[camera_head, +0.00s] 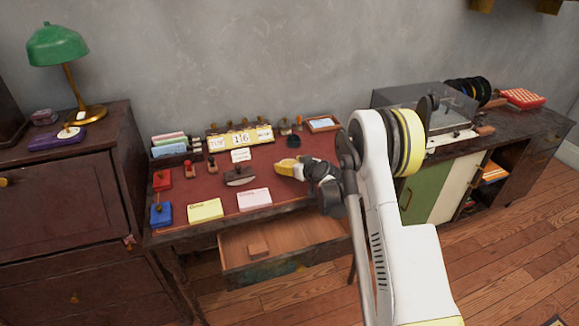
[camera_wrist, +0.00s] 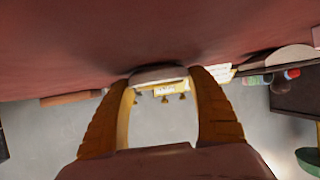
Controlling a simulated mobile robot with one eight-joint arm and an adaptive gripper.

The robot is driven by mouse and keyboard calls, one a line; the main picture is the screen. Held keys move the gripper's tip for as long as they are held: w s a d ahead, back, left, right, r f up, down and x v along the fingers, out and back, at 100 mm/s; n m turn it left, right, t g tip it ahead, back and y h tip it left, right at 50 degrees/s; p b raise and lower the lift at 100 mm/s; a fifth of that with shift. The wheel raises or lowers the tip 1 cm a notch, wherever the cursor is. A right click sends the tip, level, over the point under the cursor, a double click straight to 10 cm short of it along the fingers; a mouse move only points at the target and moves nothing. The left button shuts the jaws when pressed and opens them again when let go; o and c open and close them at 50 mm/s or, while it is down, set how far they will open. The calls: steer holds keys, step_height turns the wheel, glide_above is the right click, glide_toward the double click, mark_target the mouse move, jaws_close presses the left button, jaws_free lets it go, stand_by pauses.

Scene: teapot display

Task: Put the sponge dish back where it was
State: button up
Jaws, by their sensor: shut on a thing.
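My gripper (camera_head: 283,167) is low over the right part of the red desktop (camera_head: 268,178). In the wrist view its two yellow fingers (camera_wrist: 160,80) are shut on a pale, rounded thing, apparently the sponge dish (camera_wrist: 160,74). The dish lies between the fingertips, close to the red surface, with a dark shadow beside it. I cannot tell whether it touches the desktop. In the head view the fingers hide most or all of it.
A rocker blotter (camera_head: 239,177) and a pale notepad (camera_head: 254,200) are left of my gripper. A small dark round pot (camera_head: 293,140) and a date display (camera_head: 240,139) stand behind. A drawer (camera_head: 285,252) hangs open below.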

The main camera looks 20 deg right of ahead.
steer(key=shift+f, duration=0.15)
steer(key=o, duration=1.4)
steer(key=shift+c, duration=0.2)
